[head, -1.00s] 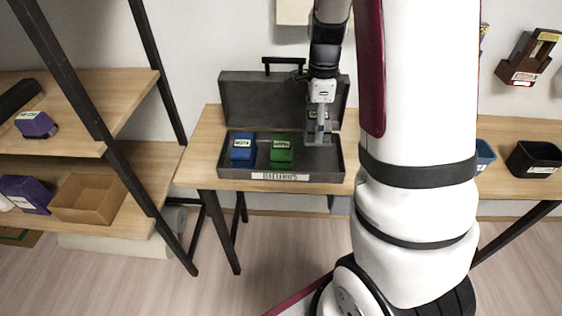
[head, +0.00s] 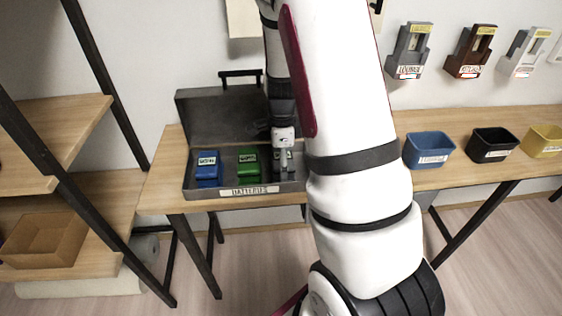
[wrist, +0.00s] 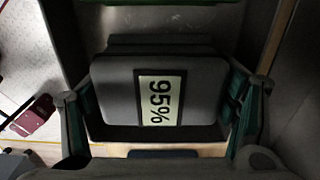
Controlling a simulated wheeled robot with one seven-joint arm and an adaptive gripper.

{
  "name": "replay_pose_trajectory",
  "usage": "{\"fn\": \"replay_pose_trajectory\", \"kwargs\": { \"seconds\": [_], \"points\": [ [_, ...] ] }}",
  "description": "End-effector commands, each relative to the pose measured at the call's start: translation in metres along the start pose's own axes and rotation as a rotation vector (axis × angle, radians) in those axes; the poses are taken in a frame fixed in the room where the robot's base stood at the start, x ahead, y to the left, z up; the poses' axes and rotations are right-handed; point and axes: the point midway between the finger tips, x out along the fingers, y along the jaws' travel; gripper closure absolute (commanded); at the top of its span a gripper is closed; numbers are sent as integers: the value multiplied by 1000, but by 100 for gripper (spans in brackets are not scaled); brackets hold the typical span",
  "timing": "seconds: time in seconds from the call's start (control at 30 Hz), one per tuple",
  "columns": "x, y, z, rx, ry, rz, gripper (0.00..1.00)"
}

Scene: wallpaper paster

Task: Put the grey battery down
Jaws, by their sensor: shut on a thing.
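The grey battery (wrist: 113,100), with a "95%" label, is between the fingers of my gripper (wrist: 160,108) in the wrist view. My gripper is shut on it. In the head view my gripper (head: 283,170) is low in the right part of the open grey battery case (head: 195,191), right of the green battery (head: 247,166). The blue battery (head: 207,171) is at the case's left. My gripper and arm hide most of the grey battery there. I cannot tell whether it touches the case floor.
The case stands on a wooden table (head: 160,182), its lid (head: 215,118) raised behind. Blue (head: 428,150), black (head: 492,145) and yellow (head: 543,141) bins stand to the right. Several holders hang on the wall above them. A wooden shelf (head: 60,130) stands at left.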

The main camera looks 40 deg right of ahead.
Motion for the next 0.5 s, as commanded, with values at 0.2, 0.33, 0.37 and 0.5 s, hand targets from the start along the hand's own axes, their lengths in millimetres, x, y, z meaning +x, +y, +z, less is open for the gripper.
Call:
{"fn": "replay_pose_trajectory", "kwargs": {
  "seconds": [0.2, 0.33, 0.37, 0.5],
  "points": [
    [1, 0, 0, -1, 0, -1, 71],
    [2, 0, 0, -1, 0, 0, 2],
    [2, 0, 0, -1, 0, 0, 0],
    [2, 0, 0, -1, 0, 0, 0]
  ]
}}
